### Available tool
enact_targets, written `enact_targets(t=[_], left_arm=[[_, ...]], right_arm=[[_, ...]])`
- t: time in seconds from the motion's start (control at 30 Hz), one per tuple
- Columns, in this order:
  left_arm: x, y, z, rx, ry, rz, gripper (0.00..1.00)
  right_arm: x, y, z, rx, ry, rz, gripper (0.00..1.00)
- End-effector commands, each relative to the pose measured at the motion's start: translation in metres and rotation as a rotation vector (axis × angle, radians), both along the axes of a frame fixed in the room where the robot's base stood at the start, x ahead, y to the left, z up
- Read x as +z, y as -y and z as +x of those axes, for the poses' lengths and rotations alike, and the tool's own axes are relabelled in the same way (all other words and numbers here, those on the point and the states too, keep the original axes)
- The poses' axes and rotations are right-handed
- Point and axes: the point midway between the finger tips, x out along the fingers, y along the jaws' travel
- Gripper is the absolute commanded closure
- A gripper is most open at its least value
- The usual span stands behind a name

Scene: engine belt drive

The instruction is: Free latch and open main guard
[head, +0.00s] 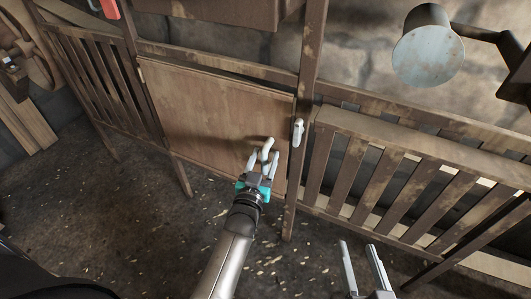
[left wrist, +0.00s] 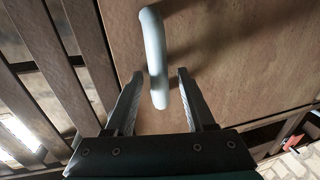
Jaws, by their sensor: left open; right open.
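The main guard is a flat wooden panel (head: 205,110) set in a dark wooden frame, and it looks closed. A pale latch lever (head: 298,132) stands upright on the post at the guard's right edge. A pale curved handle (head: 268,146) sits on the guard's lower right. My left gripper (head: 260,158) is open at the handle. In the left wrist view the handle (left wrist: 153,50) reaches down between the two spread fingers (left wrist: 160,76), with gaps at both sides. My right gripper (head: 362,252) is open and empty at the bottom right, apart from guard and latch.
Slatted wooden railings (head: 380,180) stand right and left of the guard. A round grey lamp-like head (head: 428,50) hangs at the upper right. A red object (head: 110,9) is at the top left. The floor before the guard is clear.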

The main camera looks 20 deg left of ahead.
Motion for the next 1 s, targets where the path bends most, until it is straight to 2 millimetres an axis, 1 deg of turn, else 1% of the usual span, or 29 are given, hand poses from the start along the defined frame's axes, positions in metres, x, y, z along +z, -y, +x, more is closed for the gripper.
enact_targets(t=[0.23, 0.7, 1.0], left_arm=[[0.0002, 0.0000, 0.0000, 0.000, 0.000, 0.000, 0.47], [0.0002, 0.0000, 0.0000, 0.000, 0.000, 0.000, 0.99], [0.0002, 0.0001, 0.0001, 0.000, 0.001, 0.000, 1.00]], right_arm=[[0.0001, -0.0002, -0.0002, 0.001, 0.001, 0.002, 0.45], [0.0000, -0.0004, -0.0002, 0.001, 0.000, 0.000, 0.45], [-0.0001, -0.0003, -0.0002, 0.001, -0.001, 0.000, 0.45]])
